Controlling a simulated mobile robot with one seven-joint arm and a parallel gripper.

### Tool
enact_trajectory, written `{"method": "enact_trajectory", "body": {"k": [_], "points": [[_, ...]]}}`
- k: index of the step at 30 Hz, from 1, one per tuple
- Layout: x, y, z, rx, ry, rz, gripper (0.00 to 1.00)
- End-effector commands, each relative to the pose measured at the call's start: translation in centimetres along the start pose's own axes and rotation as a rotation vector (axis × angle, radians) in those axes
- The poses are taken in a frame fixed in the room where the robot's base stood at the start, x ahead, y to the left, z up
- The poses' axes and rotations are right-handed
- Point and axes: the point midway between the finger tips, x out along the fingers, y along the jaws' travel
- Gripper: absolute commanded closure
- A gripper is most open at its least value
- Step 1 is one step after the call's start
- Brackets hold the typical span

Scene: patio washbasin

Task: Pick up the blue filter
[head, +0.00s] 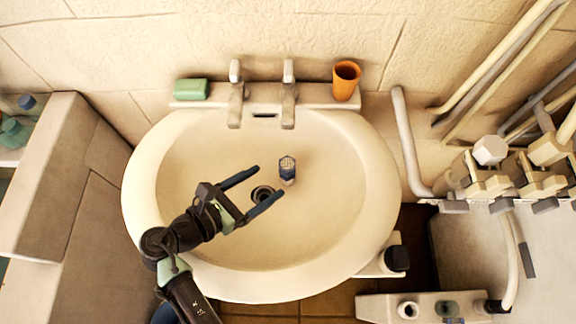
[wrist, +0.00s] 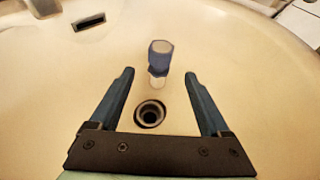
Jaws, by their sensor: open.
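The blue filter (head: 287,168) stands inside the washbasin (head: 200,140), a little above and to the right of the drain. It has a blue upper part with a pale top and a pale lower part; it also shows in the wrist view (wrist: 159,62). My gripper (head: 268,183) is open and empty over the basin. In the wrist view its two fingers (wrist: 159,75) point toward the filter, which shows beyond and between the fingertips, apart from them. The drain hole (wrist: 150,114) lies between the fingers in that view.
Two taps (head: 288,95) stand at the back rim. A green soap bar (head: 191,89) and an orange cup (head: 346,80) sit on the ledge beside them. Pipes (head: 410,145) run at the right, and a low wall (head: 55,185) stands at the left. The basin around the filter is clear.

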Motion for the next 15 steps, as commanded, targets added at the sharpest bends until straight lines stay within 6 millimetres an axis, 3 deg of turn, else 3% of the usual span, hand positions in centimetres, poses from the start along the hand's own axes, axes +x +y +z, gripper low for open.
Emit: {"method": "enact_trajectory", "body": {"k": [3, 11, 15], "points": [[1.9, 0.0, 0.0, 0.002, 0.0, -0.002, 0.19], [4.0, 0.0, 0.1, 0.004, 0.001, -0.001, 0.19], [6.2, -0.1, 0.1, 0.005, 0.002, -0.003, 0.19]]}}
